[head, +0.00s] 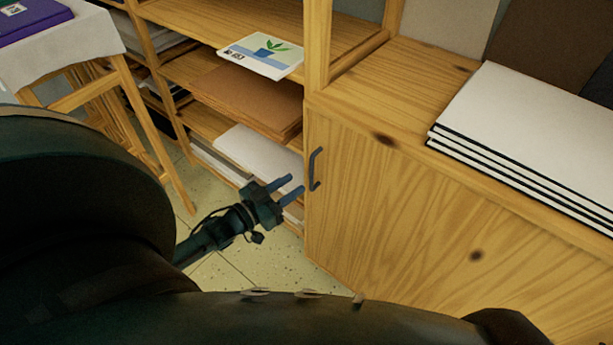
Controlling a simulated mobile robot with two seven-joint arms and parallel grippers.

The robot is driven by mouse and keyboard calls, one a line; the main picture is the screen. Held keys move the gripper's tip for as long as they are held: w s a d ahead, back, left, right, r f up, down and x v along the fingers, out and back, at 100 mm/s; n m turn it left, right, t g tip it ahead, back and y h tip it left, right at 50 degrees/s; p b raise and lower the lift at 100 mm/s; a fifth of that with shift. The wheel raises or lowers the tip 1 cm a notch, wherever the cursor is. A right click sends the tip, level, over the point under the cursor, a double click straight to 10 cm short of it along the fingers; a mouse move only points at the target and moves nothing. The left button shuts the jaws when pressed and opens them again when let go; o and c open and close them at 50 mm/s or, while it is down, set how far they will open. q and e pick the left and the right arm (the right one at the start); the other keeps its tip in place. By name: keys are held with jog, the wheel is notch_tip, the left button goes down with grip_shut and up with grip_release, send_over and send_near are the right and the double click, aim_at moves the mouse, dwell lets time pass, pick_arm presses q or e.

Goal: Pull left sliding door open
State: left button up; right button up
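The wooden cabinet door (390,220) fills the right side of the head view and stands shut. Its dark bar handle (315,169) is upright near the door's left edge. My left gripper (292,187) is just left of the handle, with its two fingers apart and pointing right toward it. Nothing shows between the fingers, and they look apart from the handle. My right gripper is not in view.
Open shelves (255,104) with boards and papers stand left of the door. A plant picture (262,55) juts from the upper shelf. White canvases (530,130) lie on the cabinet top. A wooden stand (90,75) with a cloth is at upper left.

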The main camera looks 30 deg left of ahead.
pick_arm(q)
jog(key=x, duration=0.5)
jog(key=shift+w+d+b, duration=0.1)
jog(key=shift+w+b, duration=0.2)
jog(key=shift+w, duration=0.05)
jog(key=shift+c, duration=0.3)
grip_shut()
